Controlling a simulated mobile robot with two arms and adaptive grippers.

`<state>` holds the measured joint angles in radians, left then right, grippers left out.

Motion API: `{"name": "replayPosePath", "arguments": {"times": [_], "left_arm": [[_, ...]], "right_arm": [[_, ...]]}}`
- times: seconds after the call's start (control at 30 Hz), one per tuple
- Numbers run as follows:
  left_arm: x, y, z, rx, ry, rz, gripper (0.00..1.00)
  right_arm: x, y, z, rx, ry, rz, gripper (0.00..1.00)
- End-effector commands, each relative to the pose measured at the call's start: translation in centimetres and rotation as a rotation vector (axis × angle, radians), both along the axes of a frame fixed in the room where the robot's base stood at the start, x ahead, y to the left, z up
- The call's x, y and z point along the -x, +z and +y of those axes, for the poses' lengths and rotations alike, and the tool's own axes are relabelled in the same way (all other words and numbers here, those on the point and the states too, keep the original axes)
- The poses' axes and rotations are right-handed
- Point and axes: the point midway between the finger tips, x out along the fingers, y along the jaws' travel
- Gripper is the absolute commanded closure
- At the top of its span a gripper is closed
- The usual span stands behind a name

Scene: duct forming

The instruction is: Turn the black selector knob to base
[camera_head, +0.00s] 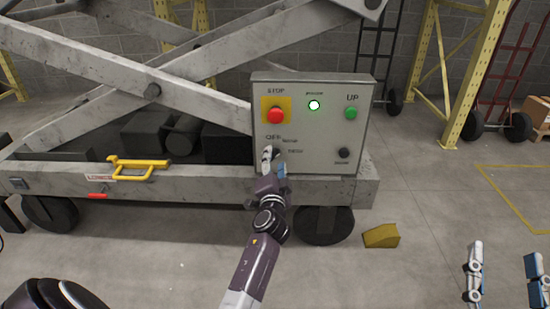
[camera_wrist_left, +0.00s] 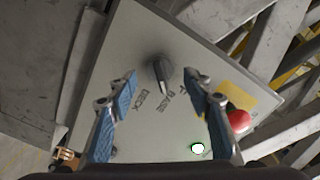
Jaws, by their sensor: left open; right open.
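The black selector knob (camera_wrist_left: 160,72) is on the control panel, between the fingertips of my left gripper in the left wrist view. Its bar points down in that view, toward the BASE label (camera_wrist_left: 178,105); the DECK label (camera_wrist_left: 143,101) is beside it. My left gripper (camera_head: 275,160) is open, with its fingers on either side of the knob and gaps visible; I cannot tell its exact depth. In the head view it mostly covers the knob. My right gripper (camera_head: 506,252) is open and empty at the lower right, away from the panel.
The control panel (camera_head: 324,156) also has a red stop button (camera_head: 274,116), a lit lamp (camera_head: 314,105), a green UP button (camera_head: 351,113) and a dark button (camera_head: 344,153). A yellow wheel chock (camera_head: 381,236) sits on the floor. The floor at right is mostly clear.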

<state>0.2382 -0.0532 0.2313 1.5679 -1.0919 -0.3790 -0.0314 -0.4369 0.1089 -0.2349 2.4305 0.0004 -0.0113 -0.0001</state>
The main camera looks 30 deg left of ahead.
Motion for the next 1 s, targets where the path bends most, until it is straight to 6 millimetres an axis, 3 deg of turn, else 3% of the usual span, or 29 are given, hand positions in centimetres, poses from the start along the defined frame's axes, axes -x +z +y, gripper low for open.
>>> {"name": "replayPosePath", "arguments": {"times": [0.33, 1.0], "left_arm": [[4.1, 0.0, -2.5, 0.0, -0.001, 0.001, 0.54], [4.6, 0.2, -3.2, 0.008, -0.017, -0.013, 0.54]], "right_arm": [[-0.1, 0.0, 0.0, 0.0, -0.001, -0.001, 0.49], [-0.1, 0.1, -0.1, -0.001, -0.002, -0.001, 0.49]]}}
